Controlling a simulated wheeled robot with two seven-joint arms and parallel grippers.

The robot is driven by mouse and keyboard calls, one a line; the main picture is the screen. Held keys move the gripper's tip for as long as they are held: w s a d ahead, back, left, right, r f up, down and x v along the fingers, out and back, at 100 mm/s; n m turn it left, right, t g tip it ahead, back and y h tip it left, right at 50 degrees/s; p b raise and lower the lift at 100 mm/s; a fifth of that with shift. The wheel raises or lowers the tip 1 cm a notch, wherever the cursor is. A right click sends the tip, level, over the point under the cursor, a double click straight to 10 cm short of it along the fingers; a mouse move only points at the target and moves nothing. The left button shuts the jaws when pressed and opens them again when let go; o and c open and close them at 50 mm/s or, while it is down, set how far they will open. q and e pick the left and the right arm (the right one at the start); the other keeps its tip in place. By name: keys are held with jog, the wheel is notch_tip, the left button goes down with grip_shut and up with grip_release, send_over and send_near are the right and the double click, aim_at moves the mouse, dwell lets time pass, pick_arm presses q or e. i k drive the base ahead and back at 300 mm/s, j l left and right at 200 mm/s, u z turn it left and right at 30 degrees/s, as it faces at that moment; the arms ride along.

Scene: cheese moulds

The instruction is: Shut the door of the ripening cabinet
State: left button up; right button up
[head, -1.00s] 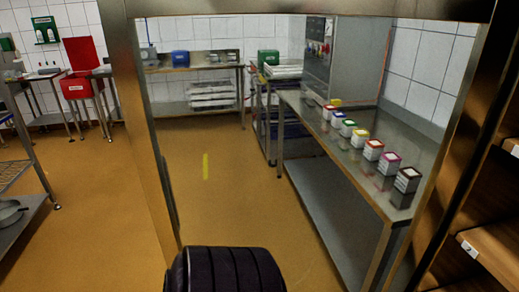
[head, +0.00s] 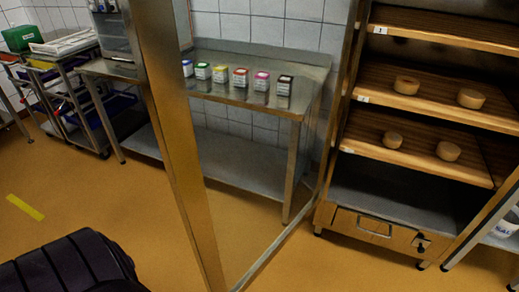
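The ripening cabinet (head: 343,219) stands at the right, with wooden shelves (head: 385,82) holding several round cheeses. Its door (head: 183,150) is a metal-framed, see-through panel and stands wide open, swung out toward me. The door's free upright edge crosses the view left of the middle, and its bottom rail (head: 272,254) runs back to the cabinet's left side. The cabinet front is uncovered. A dark ribbed part of my own body shows at the bottom left. Neither of my grippers is in view.
A steel table (head: 225,167) with a row of small coloured boxes (head: 240,78) shows through the door panel. A trolley (head: 65,92) stands at the left. The orange floor (head: 120,205) is clear in front of the door.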

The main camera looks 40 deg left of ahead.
aim_at(150, 25)
jog(key=j+z, duration=0.1)
jog(key=j, duration=0.35)
jog(key=k+j+z, duration=0.1)
jog(key=j, duration=0.35)
jog(key=k+j+z, duration=0.15)
jog(key=j, duration=0.3)
jog(key=k+j+z, duration=0.1)
jog(key=j, duration=0.3)
jog(key=j+z, duration=0.1)
jog(key=j, duration=0.75)
